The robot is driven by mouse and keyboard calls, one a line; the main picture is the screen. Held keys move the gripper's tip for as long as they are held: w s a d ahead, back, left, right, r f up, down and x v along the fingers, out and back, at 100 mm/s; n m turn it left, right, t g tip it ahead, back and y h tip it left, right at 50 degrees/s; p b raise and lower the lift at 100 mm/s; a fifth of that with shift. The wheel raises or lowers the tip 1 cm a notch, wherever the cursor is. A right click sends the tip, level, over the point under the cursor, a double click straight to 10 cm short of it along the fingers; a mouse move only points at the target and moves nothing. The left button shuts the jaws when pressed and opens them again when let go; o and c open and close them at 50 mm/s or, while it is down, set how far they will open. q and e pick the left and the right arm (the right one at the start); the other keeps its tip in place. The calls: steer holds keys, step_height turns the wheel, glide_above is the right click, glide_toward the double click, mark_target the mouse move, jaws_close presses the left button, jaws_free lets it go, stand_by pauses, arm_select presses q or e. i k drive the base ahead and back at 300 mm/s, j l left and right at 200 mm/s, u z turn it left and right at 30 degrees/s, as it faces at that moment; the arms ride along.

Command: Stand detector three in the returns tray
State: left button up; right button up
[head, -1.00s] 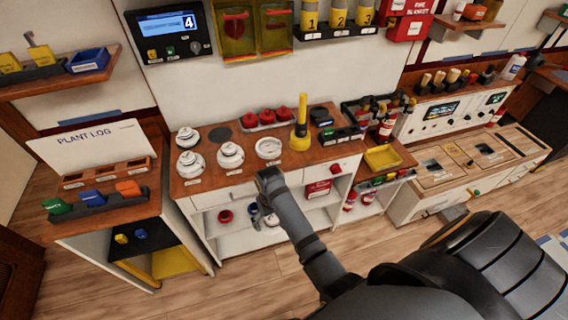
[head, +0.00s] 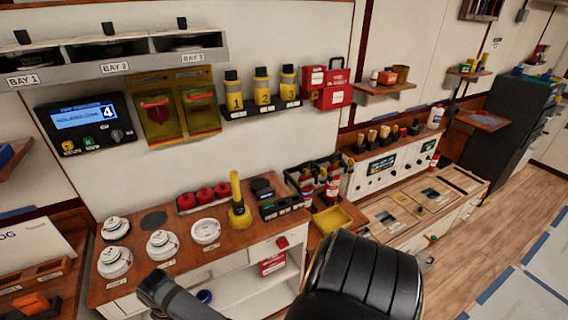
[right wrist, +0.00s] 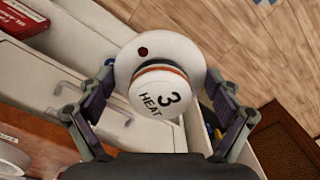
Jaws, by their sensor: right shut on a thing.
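Detector three, a white round body with a coloured ring and the label "3 HEAT" (right wrist: 158,85), is in the right wrist view. My right gripper (right wrist: 158,74) is shut on it, with one finger on each side, above the floor beside a white drawer cabinet. In the head view my arm hides the right gripper and the detector. A small yellow tray (head: 338,218) lies right of the counter; I cannot read a label marking it as the returns tray. My left gripper is in neither view.
The wooden counter (head: 185,266) carries several white detectors (head: 161,243), an open white ring (head: 205,231), a dark round pad (head: 153,221), red units (head: 205,195) and an upright yellow tool (head: 238,200). Fire extinguishers (head: 332,184) stand behind the yellow tray.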

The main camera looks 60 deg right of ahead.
mark_target(328, 224)
steer(key=k+l, duration=0.15)
steer(key=l, duration=0.3)
steer(key=k+l+u, duration=0.1)
steer(key=l, duration=0.35)
steer(key=k+l+u, duration=0.1)
steer(key=k+l, duration=0.15)
steer(key=l, duration=0.15)
steer(key=k+l, duration=0.2)
steer(key=l, duration=0.2)
steer(key=k+l+u, duration=0.1)
steer(key=l, duration=0.35)
steer(key=k+l, duration=0.3)
steer(key=k+l+u, duration=0.15)
steer(key=l, duration=0.3)
steer(key=k+l, duration=0.1)
steer(key=l, duration=0.75)
steer(key=k+z, duration=0.05)
steer(key=k, duration=0.05)
